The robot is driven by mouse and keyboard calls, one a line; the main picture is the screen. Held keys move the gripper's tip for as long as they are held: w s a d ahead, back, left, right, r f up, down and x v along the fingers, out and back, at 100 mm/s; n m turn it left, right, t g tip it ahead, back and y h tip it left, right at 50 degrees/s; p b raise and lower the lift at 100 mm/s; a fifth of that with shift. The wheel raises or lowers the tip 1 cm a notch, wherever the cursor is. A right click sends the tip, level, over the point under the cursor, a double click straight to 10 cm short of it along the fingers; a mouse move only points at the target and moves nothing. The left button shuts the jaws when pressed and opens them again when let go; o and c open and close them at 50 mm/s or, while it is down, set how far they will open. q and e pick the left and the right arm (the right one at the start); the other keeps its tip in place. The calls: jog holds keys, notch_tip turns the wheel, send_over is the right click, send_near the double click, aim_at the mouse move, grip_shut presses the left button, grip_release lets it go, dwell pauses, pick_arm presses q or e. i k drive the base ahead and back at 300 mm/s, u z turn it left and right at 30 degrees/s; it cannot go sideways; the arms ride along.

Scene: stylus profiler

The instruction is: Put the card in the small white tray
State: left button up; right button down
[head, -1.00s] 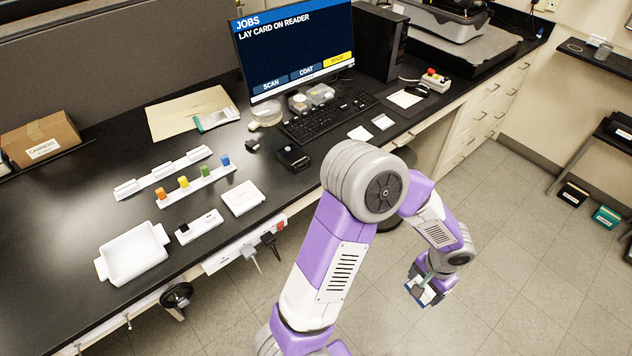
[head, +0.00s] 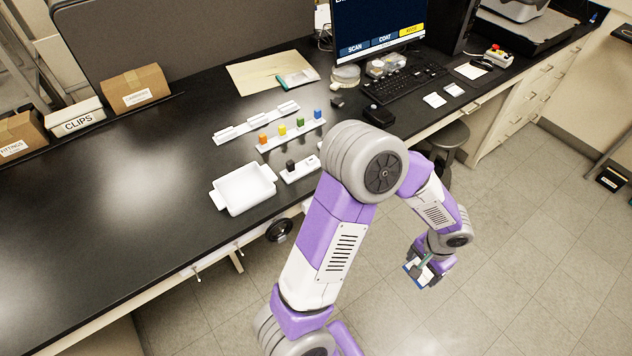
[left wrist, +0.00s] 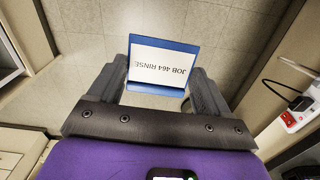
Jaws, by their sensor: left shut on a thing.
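The card (left wrist: 160,66) is white with a blue edge and reads "JOB 464 RINSE", upside down in the left wrist view. My left gripper (left wrist: 160,88) is shut on it. In the head view the left gripper (head: 420,268) holds the card above the floor, out in front of the bench and to the right of the trays. A white tray (head: 222,204) with raised walls and end tabs stands empty near the bench's front edge, left of my arm. My right gripper is not in view.
A keyboard (head: 412,84) and monitor (head: 375,25) stand farther back. The bench left of the tray is clear. A stool (head: 452,135) is beside the bench.

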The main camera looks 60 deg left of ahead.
aim_at(246, 191)
jog(key=u, duration=1.65)
